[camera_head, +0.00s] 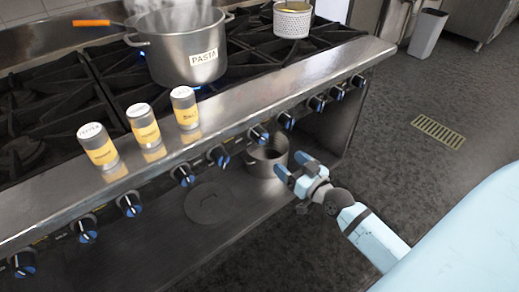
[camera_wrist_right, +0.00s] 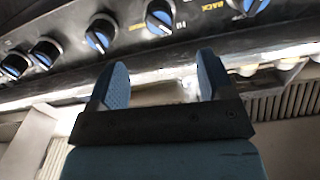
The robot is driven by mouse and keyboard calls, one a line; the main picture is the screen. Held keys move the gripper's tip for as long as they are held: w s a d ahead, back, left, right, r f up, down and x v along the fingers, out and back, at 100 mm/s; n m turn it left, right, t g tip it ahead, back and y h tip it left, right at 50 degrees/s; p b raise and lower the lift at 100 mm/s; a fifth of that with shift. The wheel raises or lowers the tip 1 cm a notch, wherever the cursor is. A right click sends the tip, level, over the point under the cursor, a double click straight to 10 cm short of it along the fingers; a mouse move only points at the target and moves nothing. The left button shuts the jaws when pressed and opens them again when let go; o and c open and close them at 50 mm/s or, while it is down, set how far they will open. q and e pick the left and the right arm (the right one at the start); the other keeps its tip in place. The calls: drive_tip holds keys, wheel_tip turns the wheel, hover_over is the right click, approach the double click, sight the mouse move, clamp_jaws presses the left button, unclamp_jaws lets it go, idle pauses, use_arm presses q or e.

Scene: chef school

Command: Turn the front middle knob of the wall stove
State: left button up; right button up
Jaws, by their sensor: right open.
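The stove (camera_head: 250,100) has a row of several black knobs with blue grips along its front panel. A knob near the row's middle (camera_head: 258,135) lies up and left of my right gripper (camera_head: 292,166). The right gripper is open and empty, in front of the panel and apart from the knobs. In the right wrist view its two blue fingers (camera_wrist_right: 162,68) point toward the panel, below a knob (camera_wrist_right: 160,17). A "BACK" label is beside that knob. I cannot tell which knob is the front middle one. My left gripper is not in view.
A steaming pot labelled PASTA (camera_head: 187,50) and a strainer pot (camera_head: 292,20) stand on the burners. Three shakers (camera_head: 144,125) stand on the front ledge. A pot (camera_head: 267,160) and a lid (camera_head: 208,203) lie on the lower shelf. The floor (camera_head: 420,90) at right is mostly free.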

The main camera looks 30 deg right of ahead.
sight(265, 141)
use_arm(q)
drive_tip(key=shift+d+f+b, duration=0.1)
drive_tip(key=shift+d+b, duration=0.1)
drive_tip(key=shift+b, duration=0.45)
use_arm(e)
drive_tip(key=w, duration=0.9)
drive_tip(key=w+a, duration=0.1)
drive_tip(key=w, duration=0.3)
drive_tip(key=shift+w, duration=0.4)
drive_tip(key=shift+c, duration=0.4)
drive_tip(key=c, duration=0.8)
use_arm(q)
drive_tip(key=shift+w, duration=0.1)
use_arm(e)
drive_tip(key=shift+c, duration=0.2)
